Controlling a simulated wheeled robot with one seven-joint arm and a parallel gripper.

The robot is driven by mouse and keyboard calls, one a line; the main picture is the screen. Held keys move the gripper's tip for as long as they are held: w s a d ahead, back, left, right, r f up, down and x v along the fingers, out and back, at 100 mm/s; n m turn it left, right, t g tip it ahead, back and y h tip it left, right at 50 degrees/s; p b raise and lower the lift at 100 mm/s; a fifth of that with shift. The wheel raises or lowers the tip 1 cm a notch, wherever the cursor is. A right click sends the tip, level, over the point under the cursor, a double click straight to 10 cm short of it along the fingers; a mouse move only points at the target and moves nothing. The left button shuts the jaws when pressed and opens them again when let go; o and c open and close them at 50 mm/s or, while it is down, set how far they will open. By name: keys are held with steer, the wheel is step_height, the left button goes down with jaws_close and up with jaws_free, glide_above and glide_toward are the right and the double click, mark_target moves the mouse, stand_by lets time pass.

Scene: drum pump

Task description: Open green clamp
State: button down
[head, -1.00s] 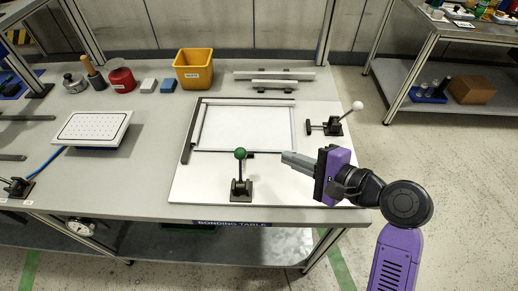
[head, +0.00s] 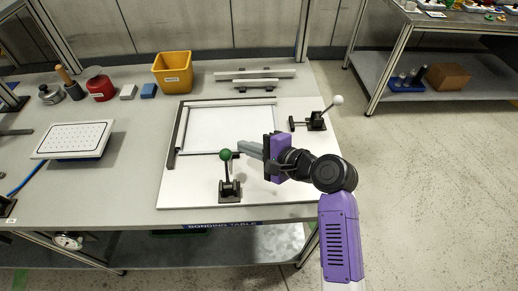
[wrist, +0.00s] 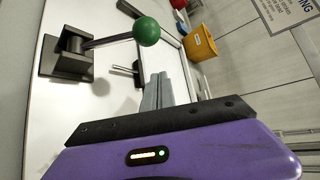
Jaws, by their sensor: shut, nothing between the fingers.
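The green clamp (head: 229,188) stands at the front of the white board, with a dark base and an upright lever topped by a green ball (head: 226,155). In the wrist view the green ball (wrist: 146,31) is just ahead and to the left of the fingers, and the base (wrist: 70,52) is at upper left. My gripper (head: 240,147) is shut and empty. Its fingertips are close to the right of the ball in the head view; the wrist view shows a gap between them.
A white-knobbed clamp (head: 317,121) stands at the board's right edge. A rectangular frame (head: 228,102) lies on the white board (head: 190,197). A yellow bin (head: 173,72) and white bars (head: 255,75) are at the back. The board's front right is clear.

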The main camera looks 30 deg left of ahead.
mark_target(223, 157)
steer(key=shift+s+r+p, duration=0.25)
steer(key=shift+s+r, duration=0.1)
steer(key=shift+s, duration=0.2)
steer(key=shift+s+r+p, duration=0.25)
steer(key=shift+s+r, duration=0.05)
steer(key=shift+s, duration=0.2)
steer(key=shift+s+r, duration=0.3)
steer(key=shift+s, duration=0.45)
steer(key=shift+s+d, duration=0.1)
